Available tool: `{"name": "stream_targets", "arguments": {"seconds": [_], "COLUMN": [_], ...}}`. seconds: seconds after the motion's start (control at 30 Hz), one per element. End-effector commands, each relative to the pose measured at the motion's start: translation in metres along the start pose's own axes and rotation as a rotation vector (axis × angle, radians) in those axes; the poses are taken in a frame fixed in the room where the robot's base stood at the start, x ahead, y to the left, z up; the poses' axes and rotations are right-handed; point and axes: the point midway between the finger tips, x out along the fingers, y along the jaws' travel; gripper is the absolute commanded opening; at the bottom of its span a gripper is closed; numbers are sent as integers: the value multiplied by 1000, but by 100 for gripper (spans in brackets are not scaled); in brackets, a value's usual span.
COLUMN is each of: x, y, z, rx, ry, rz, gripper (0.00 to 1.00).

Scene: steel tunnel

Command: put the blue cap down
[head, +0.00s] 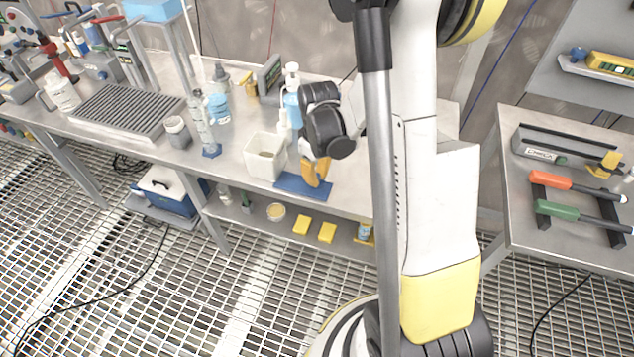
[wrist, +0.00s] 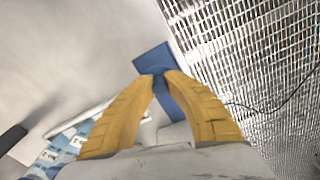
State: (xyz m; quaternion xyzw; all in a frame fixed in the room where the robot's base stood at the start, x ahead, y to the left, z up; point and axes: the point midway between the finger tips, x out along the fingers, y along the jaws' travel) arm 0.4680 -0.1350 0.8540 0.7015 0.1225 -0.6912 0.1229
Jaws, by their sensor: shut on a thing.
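My gripper (head: 316,172) has yellow fingers and points down over the blue mat (head: 290,183) at the front edge of the steel bench. In the wrist view its fingertips (wrist: 160,79) come together on the small dark blue cap (wrist: 159,82). The cap is mostly covered by the fingertips and blends with the blue surface (wrist: 150,58) behind it. In the head view the fingers hide the cap. I cannot tell whether the cap touches the mat.
A white square container (head: 265,157) stands just left of the mat. A clear bottle (head: 200,120), a grey cup (head: 177,132) and a pump bottle (head: 292,95) stand on the bench. Open grating (head: 200,290) lies beyond the front edge.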

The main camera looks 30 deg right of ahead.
Motion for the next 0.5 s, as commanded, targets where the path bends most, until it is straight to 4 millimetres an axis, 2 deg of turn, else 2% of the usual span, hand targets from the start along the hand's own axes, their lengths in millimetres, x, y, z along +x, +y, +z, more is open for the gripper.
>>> {"name": "stream_targets", "arguments": {"seconds": [0.03,0.07,0.43,0.47,0.5], "x": [12,14,17,17,16], "y": [0,0,0,0,0], "z": [0,0,0,0,0], "rx": [0,0,0,0,0], "ry": [0,0,0,0,0], "rz": [0,0,0,0,0], "gripper": [0,0,0,16,29]}}
